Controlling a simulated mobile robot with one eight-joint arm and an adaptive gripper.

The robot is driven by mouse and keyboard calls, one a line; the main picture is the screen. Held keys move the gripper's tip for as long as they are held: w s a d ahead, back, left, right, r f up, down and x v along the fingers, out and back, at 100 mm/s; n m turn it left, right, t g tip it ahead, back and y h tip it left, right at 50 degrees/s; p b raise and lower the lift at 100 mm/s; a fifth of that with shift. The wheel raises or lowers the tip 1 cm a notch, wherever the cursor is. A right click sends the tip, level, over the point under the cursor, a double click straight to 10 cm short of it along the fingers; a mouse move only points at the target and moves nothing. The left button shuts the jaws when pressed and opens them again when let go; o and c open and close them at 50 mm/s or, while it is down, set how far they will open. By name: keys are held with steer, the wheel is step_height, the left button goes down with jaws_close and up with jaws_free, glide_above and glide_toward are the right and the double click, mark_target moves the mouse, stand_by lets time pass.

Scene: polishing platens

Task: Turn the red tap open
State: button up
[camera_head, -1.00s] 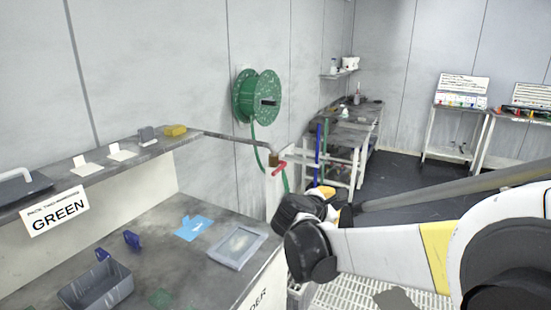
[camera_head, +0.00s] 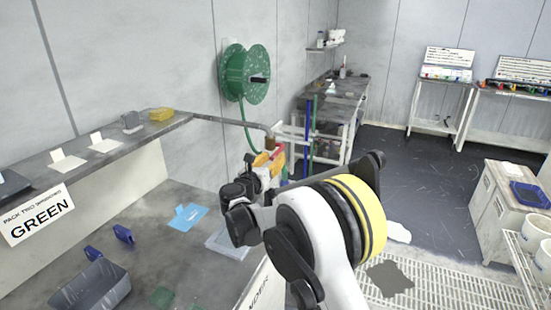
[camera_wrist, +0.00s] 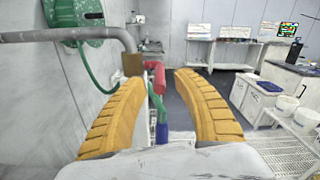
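The red tap handle (camera_wrist: 155,74) shows in the wrist view, at the end of a grey pipe (camera_wrist: 72,35) with a brass fitting (camera_wrist: 133,64). My gripper (camera_wrist: 149,80) has its two yellow fingers spread wide, with the handle seen between and beyond them. The fingers do not appear closed on anything. In the head view my gripper (camera_head: 268,160) is at the pipe's end, just below the brass fitting (camera_head: 270,142). A bit of the red handle (camera_head: 279,150) shows there; the rest is hidden by my gripper.
A green hose reel (camera_head: 246,74) hangs on the wall behind the pipe. A grey shelf (camera_head: 100,150) and a workbench with a grey bin (camera_head: 90,287) are at left. A white crate (camera_head: 508,205) stands at right; dark floor is open beyond my arm.

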steer(key=shift+x, duration=1.2)
jaws_close()
